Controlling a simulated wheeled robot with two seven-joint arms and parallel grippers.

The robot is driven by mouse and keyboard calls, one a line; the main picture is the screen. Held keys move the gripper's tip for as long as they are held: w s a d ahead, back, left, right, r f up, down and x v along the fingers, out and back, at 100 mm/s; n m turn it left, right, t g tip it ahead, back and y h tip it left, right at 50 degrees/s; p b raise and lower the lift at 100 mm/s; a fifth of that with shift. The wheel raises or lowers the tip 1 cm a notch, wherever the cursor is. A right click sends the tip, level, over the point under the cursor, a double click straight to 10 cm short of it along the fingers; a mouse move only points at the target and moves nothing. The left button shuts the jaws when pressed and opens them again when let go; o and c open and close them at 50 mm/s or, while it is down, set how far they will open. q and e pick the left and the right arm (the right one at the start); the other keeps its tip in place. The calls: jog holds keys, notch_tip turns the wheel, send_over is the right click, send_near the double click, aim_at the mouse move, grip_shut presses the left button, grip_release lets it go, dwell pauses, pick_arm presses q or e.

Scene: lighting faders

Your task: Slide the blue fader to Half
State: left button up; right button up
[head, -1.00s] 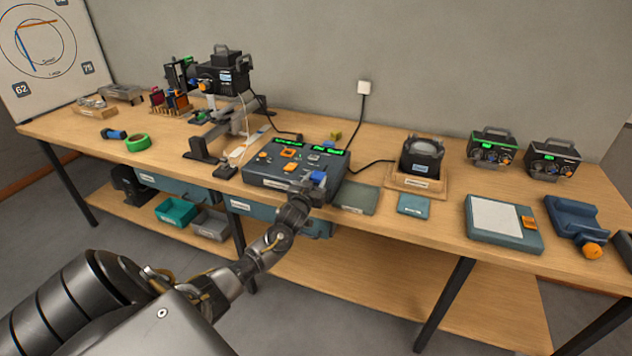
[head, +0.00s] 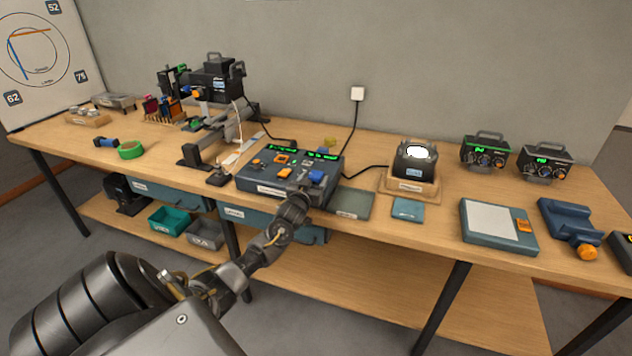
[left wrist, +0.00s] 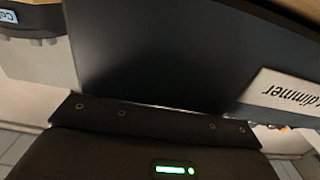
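The dimmer console (head: 250,184) is a dark blue-grey box with green displays, at the front edge of the bench. The blue fader (head: 317,176) has a blue cap near the right front of its top. An orange cap (head: 283,159) shows further back. My left gripper (head: 299,194) is at the console's front right, close beside the blue fader. Its fingers are too small and partly hidden, so I cannot tell contact or opening. The left wrist view shows the console's front face (left wrist: 165,50) with its "dimmer" label (left wrist: 285,97), but no fingertips. My right gripper is not in view.
A lamp (head: 415,152) glows white on a wooden base right of the console. A flat dark pad (head: 350,204) and a small blue block (head: 408,209) lie near the front edge. A clamp rig (head: 212,125) stands to the left. Two metering boxes (head: 485,152) stand further right.

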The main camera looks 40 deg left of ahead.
pick_arm(q)
jog(key=shift+d, duration=0.1)
jog(key=shift+s+d+f, duration=0.1)
jog(key=shift+s+d, duration=0.05)
jog(key=shift+s, duration=0.15)
jog(key=b+v, duration=0.1)
jog(key=v, duration=0.9)
